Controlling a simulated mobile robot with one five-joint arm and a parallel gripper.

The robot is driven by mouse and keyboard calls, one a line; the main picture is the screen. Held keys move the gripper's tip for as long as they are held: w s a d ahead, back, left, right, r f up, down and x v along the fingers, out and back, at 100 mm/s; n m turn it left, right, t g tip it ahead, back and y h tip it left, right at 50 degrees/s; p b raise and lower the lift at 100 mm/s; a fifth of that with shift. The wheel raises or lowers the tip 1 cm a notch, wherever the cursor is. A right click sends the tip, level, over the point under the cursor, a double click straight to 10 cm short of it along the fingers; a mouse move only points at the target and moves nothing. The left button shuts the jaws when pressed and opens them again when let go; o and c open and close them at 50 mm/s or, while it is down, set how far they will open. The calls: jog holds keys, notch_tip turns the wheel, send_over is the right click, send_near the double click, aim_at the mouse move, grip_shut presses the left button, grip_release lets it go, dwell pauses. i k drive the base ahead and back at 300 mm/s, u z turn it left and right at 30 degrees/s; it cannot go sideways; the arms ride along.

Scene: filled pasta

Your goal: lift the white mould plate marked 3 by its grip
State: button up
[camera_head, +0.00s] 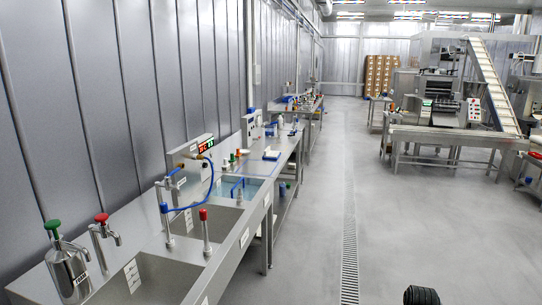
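I cannot make out a white mould plate marked 3 in the head view. A small flat white and blue item (271,155) lies on the bench beyond the sinks, too small to identify. My gripper cannot be made out. A black ribbed part (421,295) shows at the bottom edge, right of centre, and I cannot tell what it is.
Steel sinks (205,220) with taps and a blue hose line the left wall. A steel bench (290,140) continues beyond them. A processing machine with an inclined conveyor (492,85) stands at the right. Stacked boxes (381,75) stand far back. The floor (400,220) between is clear.

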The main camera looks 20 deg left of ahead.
aim_at(268, 154)
jog(key=u, duration=0.15)
jog(key=i, duration=2.8)
jog(key=u, duration=0.65)
jog(key=i, duration=0.65)
jog(key=u, duration=0.25)
jog(key=k, duration=0.85)
jog(key=u, duration=0.15)
jog(key=i, duration=0.9)
jog(key=z, duration=0.05)
